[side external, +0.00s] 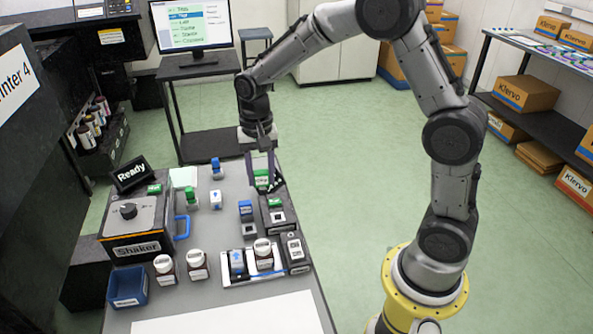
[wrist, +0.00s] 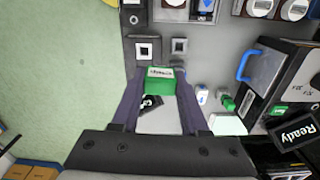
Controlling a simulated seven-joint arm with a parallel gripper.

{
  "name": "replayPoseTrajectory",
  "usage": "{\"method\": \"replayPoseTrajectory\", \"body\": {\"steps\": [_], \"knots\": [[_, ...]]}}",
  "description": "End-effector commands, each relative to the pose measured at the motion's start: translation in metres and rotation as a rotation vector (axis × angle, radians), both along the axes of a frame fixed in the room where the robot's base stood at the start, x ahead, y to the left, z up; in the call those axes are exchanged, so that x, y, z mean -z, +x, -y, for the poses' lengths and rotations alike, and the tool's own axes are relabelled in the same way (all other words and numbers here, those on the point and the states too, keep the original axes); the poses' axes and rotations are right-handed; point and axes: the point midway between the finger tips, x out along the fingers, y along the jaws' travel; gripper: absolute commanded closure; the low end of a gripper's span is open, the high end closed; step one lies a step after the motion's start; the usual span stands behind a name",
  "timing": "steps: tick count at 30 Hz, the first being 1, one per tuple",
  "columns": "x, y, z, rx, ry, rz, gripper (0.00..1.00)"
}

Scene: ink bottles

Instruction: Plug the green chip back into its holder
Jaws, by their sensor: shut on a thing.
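My gripper (side external: 263,172) is above the back right part of the grey table, pointing down. Its dark fingers are shut on a green chip with a white label (side external: 261,180), which also shows between the fingertips in the wrist view (wrist: 159,82). A black holder with a pale square socket (side external: 278,216) stands just in front of and below the gripper; in the wrist view a black holder with a square socket (wrist: 145,48) is beyond the chip. The chip looks apart from that socket in the wrist view. A smaller grey socket block (wrist: 179,46) is beside it.
A blue chip (side external: 246,208) stands left of the black holder. A shaker (side external: 137,220) with a blue handle, brown bottles (side external: 197,265) and a blue bin (side external: 128,287) are on the left. A tray (side external: 235,282) with blocks and a bottle is in front.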

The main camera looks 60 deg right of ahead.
Motion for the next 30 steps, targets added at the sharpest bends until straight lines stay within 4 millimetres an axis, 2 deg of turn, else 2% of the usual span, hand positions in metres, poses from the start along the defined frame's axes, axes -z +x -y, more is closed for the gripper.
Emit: {"method": "replayPoseTrajectory", "body": {"steps": [1,4,9,30], "knots": [[0.013,0.012,-0.006,-0.008,0.000,-0.006,1.00],[0.036,0.028,-0.015,-0.023,0.000,-0.005,1.00],[0.067,0.034,-0.028,-0.051,0.000,-0.003,1.00],[0.117,0.032,-0.032,-0.062,0.000,0.000,1.00]]}}
